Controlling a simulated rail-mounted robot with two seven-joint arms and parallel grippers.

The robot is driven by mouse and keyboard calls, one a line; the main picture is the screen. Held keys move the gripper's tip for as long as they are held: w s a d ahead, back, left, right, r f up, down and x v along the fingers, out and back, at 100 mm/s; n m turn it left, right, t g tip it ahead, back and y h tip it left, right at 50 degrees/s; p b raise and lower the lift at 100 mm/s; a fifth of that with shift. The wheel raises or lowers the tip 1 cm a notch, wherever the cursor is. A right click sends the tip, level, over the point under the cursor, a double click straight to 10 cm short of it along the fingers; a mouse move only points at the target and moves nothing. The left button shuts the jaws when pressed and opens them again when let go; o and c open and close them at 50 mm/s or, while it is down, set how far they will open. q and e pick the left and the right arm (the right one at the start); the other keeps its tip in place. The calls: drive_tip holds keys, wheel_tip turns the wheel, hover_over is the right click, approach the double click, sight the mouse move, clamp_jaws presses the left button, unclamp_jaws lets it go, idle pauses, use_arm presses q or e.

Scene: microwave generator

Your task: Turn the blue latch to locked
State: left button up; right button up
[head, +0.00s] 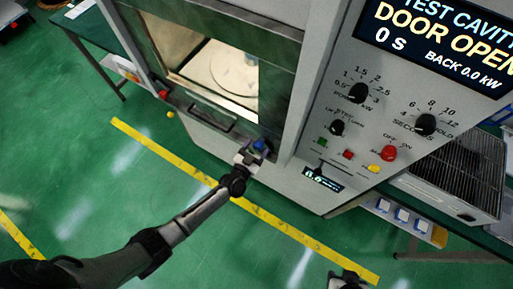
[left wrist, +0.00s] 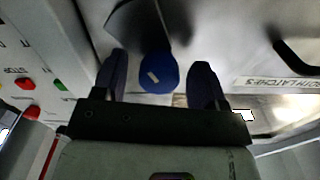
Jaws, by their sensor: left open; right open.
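The blue latch (head: 259,145) is a round blue knob at the lower right corner of the microwave generator's door. My left gripper (head: 246,156) is right at it, with its jaws open. In the left wrist view the blue latch (left wrist: 158,72) shows a short white mark, slanted, and sits between the two dark fingers with a gap on each side. My right gripper (head: 348,281) is open at the bottom edge of the head view, partly cut off and far from the latch.
A red latch (head: 163,94) sits at the door's lower left, with a dark handle (head: 211,117) between. The display (head: 440,40) reads "DOOR OPEN". Knobs and buttons fill the panel to the right.

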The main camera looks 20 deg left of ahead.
use_arm(q)
drive_tip(key=c, duration=0.9)
drive_tip(key=shift+c, duration=0.2)
